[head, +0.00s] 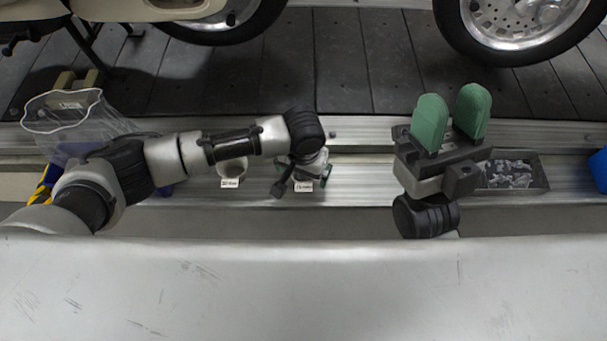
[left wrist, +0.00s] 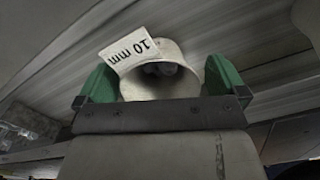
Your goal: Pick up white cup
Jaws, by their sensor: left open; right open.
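A white cup (left wrist: 178,52) with a "10 mm" label (left wrist: 130,50) lies between the two green fingers of my left gripper (left wrist: 160,80) in the left wrist view. The fingers are open, one on each side of the cup; I cannot tell whether either touches it. Grey contents show inside its mouth. In the head view my left gripper (head: 303,178) is over the metal ledge and hides most of this cup; its label (head: 304,186) shows below. Another pale cup (head: 231,168) with a label stands to the left, partly behind my left arm. My right gripper (head: 448,123) is open and empty, fingers pointing up the picture.
A dark tray of grey pieces (head: 512,174) sits on the ledge (head: 360,182) right of my right gripper. A blue object (head: 599,168) is at the right edge. A clear bag-like container (head: 75,120) stands at the left. Motorcycle wheels (head: 520,25) are beyond the slats.

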